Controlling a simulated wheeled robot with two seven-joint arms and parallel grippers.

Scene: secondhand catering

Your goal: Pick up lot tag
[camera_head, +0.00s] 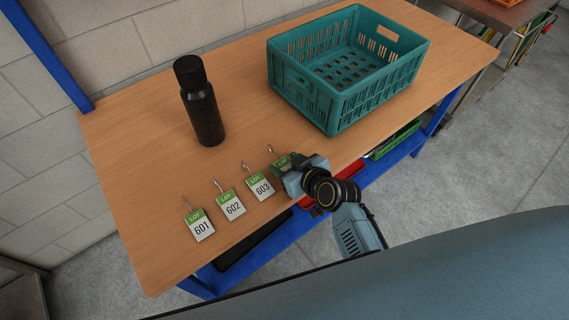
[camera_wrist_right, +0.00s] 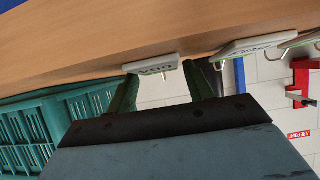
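Several white lot tags with green headers and metal hooks lie in a row on the wooden table. Tag 601 (camera_head: 199,227), tag 602 (camera_head: 230,204) and tag 603 (camera_head: 260,186) are in plain view in the head view. A further lot tag (camera_head: 281,163) at the right end of the row is partly covered by my right gripper (camera_head: 294,175), so its number is hidden. In the right wrist view this tag (camera_wrist_right: 152,65) is at the fingertips of my right gripper (camera_wrist_right: 160,78). The fingers are apart; contact with the tag is unclear. My left gripper is not in view.
A teal crate (camera_head: 338,112) stands at the back right of the table (camera_head: 137,153). A black bottle (camera_head: 203,112) stands upright behind the tags. A blue lower shelf (camera_head: 255,260) holds trays. The table's front edge runs close to the tags.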

